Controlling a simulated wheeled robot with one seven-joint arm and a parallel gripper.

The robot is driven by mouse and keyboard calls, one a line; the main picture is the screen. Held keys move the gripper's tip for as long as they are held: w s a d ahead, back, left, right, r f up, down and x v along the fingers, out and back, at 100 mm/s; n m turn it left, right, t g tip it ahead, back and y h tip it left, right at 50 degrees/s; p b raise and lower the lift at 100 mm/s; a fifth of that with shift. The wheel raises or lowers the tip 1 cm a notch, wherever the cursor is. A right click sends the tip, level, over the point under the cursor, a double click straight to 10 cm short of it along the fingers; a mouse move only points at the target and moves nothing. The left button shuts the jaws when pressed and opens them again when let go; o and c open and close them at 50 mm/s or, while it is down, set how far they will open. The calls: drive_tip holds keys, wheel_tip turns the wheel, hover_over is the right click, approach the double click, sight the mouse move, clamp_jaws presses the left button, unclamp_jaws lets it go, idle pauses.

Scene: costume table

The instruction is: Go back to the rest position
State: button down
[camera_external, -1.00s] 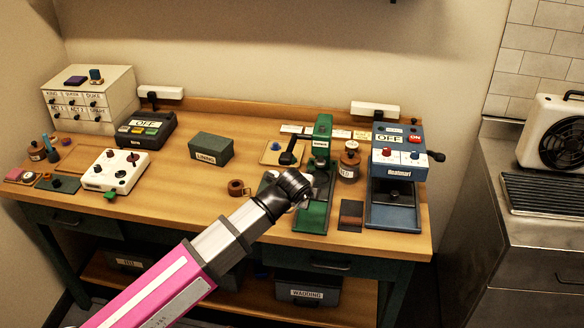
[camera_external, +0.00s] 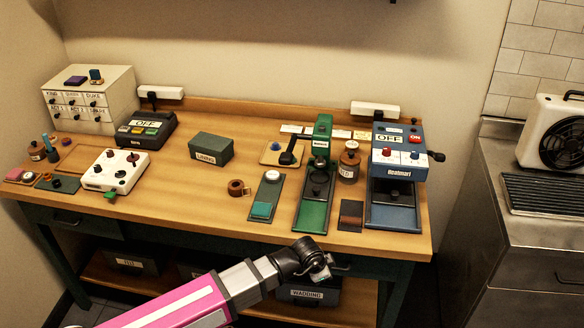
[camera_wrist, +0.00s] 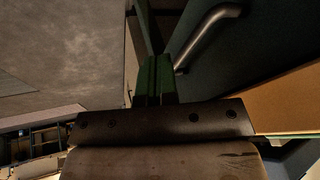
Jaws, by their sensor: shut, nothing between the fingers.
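My gripper (camera_external: 322,272) is in front of the bench, below the table top's front edge, near the drawer fronts. It holds nothing. In the wrist view its two green fingers (camera_wrist: 155,80) are together, beside a dark drawer front with a curved metal handle (camera_wrist: 208,32). The wooden costume table (camera_external: 215,190) stands behind my arm, and its edge shows at the right of the wrist view.
On the table stand a green press (camera_external: 313,212), a blue machine (camera_external: 392,217), a green box marked LINING (camera_external: 211,148) and a white button box (camera_external: 102,180). A WADDING bin (camera_external: 306,295) is on the low shelf behind my arm. A steel counter (camera_external: 520,240) is at right.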

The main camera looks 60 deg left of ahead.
drive_tip(key=s+a+f+n+g, duration=0.1)
drive_tip(key=s+f+n+g, duration=0.1)
drive_tip(key=s+f, duration=0.6)
drive_tip(key=s+a+f+n+g, duration=0.1)
drive_tip(key=s+f+n+g, duration=0.1)
drive_tip(key=s+f, duration=0.7)
wheel_tip(320, 180, down, 7)
drive_tip(key=shift+s+a+r+g+h, duration=0.1)
drive_tip(key=shift+s+a+g+h, duration=0.1)
drive_tip(key=shift+a+g+h, duration=0.3)
drive_tip(key=shift+d, duration=0.1)
idle(1.0)
